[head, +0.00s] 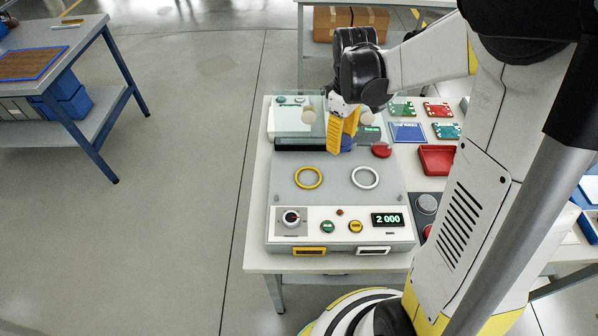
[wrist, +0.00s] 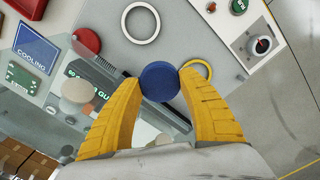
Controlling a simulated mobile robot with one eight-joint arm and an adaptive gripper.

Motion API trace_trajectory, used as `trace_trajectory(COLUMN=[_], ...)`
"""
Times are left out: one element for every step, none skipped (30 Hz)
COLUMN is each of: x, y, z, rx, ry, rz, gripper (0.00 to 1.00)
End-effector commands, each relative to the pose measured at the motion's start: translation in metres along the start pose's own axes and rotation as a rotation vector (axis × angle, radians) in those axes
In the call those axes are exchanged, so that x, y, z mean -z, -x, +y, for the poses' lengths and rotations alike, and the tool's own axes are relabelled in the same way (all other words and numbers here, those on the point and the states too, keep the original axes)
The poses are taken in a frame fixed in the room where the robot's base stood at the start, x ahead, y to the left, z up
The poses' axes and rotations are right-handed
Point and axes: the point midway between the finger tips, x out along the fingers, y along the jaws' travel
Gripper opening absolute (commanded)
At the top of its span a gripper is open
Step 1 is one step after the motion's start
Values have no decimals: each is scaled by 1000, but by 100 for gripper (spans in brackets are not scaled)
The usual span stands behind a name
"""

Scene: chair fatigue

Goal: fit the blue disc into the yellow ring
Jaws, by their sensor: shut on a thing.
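My gripper (head: 344,146) is shut on the blue disc (wrist: 159,81), which sits between the yellow fingertips in the wrist view. In the head view the fingers mostly hide the disc. The yellow ring (head: 308,188) lies flat on the left of the grey machine top. My gripper is above the machine, behind and to the right of this ring, with the disc apart from it. In the wrist view the yellow ring (wrist: 209,69) shows just beyond the right fingertip, partly hidden by the finger.
A white ring (head: 365,187) lies right of the yellow one. A clear guard (head: 290,118) stands behind them. A red disc (head: 381,151) and a red tray (head: 436,159) lie to the right. The front panel has a knob (head: 291,218), buttons and a display (head: 388,219).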

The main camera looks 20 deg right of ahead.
Motion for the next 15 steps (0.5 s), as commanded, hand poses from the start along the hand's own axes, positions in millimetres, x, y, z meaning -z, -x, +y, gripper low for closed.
trace_trajectory(x=[8,12,18,22,26,31,34,37,41,43,45,46,47,48,48], y=[-11,-16,-22,-27,-31,-36,-40,-43,-46,-48,-50,-52,-52,-53,-55], z=[-12,-19,-27,-34,-40,-47,-52,-57,-62,-66,-68,-71,-73,-74,-75], rx=[0,0,0,0,0,0,0,0,0,0,0,0,0,0,0], ry=[6,7,7,6,6,5,5,4,4,3,2,1,1,0,0], rz=[0,0,0,0,0,0,0,0,0,0,0,0,0,0,0], gripper=[10,10,10,10,10,10,10,10,10,10,10,10,10,10,10])
